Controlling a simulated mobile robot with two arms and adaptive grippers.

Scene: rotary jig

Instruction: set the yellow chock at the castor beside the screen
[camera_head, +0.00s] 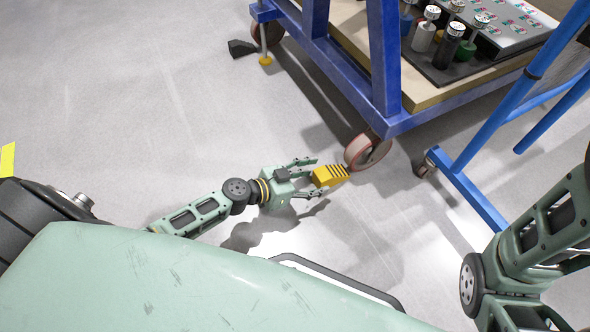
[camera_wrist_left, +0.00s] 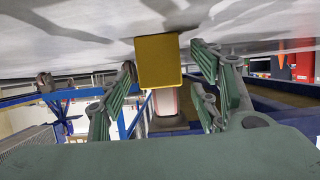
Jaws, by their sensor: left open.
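The yellow chock (camera_head: 330,175) lies on the floor against or very close to the tread of the reddish-rimmed castor (camera_head: 368,151) under the blue cart's near corner. In the left wrist view, where the floor is at the top, the chock's plain end (camera_wrist_left: 158,62) faces me, with the castor (camera_wrist_left: 166,104) behind it. My left gripper (camera_head: 314,178) is low at the chock's outer end. Its fingers (camera_wrist_left: 164,64) are apart, one on each side, with visible gaps to the chock. The right arm shows at the right edge; its gripper is out of frame.
A blue tubular frame (camera_head: 510,105), perhaps the screen's, stands right of the cart (camera_head: 345,70) on a small castor (camera_head: 426,164). A dark chock (camera_head: 241,48) lies by the cart's far castor (camera_head: 268,33). The floor left of the cart is clear.

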